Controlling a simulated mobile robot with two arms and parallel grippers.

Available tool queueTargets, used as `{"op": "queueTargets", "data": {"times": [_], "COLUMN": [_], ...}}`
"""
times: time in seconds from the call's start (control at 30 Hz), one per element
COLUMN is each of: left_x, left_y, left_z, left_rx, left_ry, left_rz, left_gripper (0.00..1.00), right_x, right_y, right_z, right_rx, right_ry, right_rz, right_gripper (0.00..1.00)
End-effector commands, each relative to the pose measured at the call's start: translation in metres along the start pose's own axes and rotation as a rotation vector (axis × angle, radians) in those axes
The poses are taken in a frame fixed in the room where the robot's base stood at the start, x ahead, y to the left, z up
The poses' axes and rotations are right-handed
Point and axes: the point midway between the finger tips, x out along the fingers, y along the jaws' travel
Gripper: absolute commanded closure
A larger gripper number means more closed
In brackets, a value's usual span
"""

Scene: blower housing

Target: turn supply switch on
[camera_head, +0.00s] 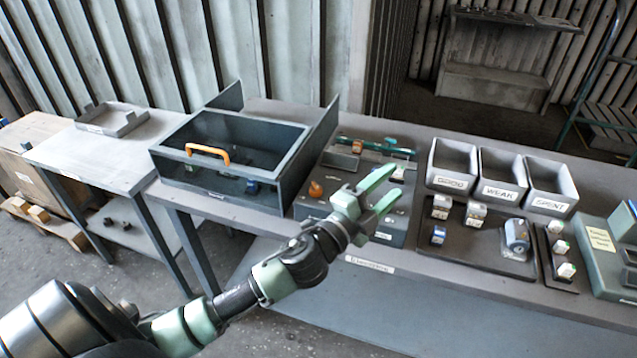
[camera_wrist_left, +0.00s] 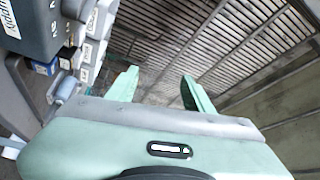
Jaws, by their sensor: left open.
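My left gripper (camera_head: 396,178) is open and empty in the head view, above the grey control panel (camera_head: 340,161) on the bench. Its two pale green fingers also show in the left wrist view (camera_wrist_left: 159,75), apart with nothing between them. The panel carries an orange knob (camera_head: 315,189) left of the gripper and an orange part (camera_head: 357,146) at its back by a teal bar. I cannot tell which part is the supply switch. The gripper hides some of the panel's right half. My right gripper is not in view.
A dark box with an orange handle (camera_head: 207,153) stands left of the panel. Bins marked GOOD (camera_head: 451,181), WEAK (camera_head: 502,191) and SPENT (camera_head: 551,202) stand to the right, behind several small blocks. A side table (camera_head: 95,152) is at the far left.

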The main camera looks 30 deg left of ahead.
Motion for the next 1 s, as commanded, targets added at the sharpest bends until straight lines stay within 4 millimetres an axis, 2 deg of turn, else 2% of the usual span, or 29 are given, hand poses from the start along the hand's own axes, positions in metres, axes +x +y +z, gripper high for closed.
{"op": "queueTargets", "data": {"times": [0.03,0.1,0.2,0.27,0.3,0.37,0.47,0.5,0.6,0.7,0.8,0.9,1.0], "left_x": [0.013,0.024,0.03,0.029,0.027,0.022,0.01,0.003,-0.017,-0.037,-0.052,-0.057,-0.055], "left_y": [-0.016,-0.028,-0.026,-0.017,-0.009,0.002,0.013,0.011,-0.002,-0.022,-0.036,-0.038,-0.029], "left_z": [-0.016,-0.042,-0.067,-0.067,-0.061,-0.041,0.016,0.044,0.112,0.163,0.191,0.201,0.203], "left_rx": [0.127,0.324,0.632,0.819,0.941,1.118,1.377,1.46,1.604,1.672,1.693,1.696,1.692], "left_ry": [0.112,0.285,0.535,0.673,0.758,0.874,1.028,1.072,1.143,1.173,1.185,1.191,1.193], "left_rz": [-0.034,-0.063,-0.054,-0.015,0.027,0.112,0.318,0.415,0.659,0.859,0.983,1.03,1.034], "left_gripper": [0.49,0.49,0.49,0.49,0.49,0.49,0.49,0.49,0.49,0.49,0.49,0.49,0.49], "right_x": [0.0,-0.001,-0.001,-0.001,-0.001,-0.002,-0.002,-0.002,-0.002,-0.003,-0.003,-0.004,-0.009], "right_y": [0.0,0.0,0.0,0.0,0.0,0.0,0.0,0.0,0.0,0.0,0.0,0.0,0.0], "right_z": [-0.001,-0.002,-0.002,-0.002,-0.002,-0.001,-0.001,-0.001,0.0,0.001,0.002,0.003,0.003], "right_rx": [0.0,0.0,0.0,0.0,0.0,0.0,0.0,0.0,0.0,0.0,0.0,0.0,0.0], "right_ry": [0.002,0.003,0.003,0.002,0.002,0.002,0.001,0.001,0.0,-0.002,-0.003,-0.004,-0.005], "right_rz": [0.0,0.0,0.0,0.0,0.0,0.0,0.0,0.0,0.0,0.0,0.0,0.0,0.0], "right_gripper": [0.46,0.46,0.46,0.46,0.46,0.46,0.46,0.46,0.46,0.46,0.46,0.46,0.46]}}
